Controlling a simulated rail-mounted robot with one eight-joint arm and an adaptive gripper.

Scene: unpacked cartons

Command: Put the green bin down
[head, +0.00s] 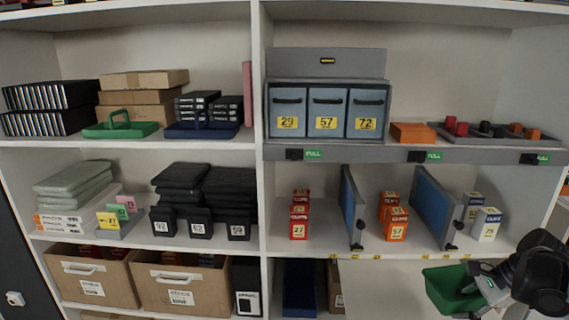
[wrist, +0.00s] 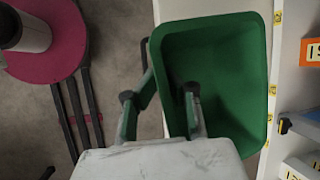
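The green bin (head: 452,287) is at the lower right in the head view, in front of the shelf unit and just below the edge of the middle shelf. It looks empty, and its open top shows in the wrist view (wrist: 225,75). My gripper (head: 486,284) is at the bin's right side. In the wrist view my gripper's fingers (wrist: 160,103) stand on either side of the bin's near wall, one outside and one inside. The bin appears held by that wall, clear of the shelf. The exact finger contact is hard to see.
The middle shelf edge (head: 300,252) runs behind the bin. Blue dividers (head: 436,205) and small boxes (head: 487,224) stand on that shelf. A pale surface (head: 385,290) lies left of the bin. A round magenta object (wrist: 45,40) and dark bars are on the floor.

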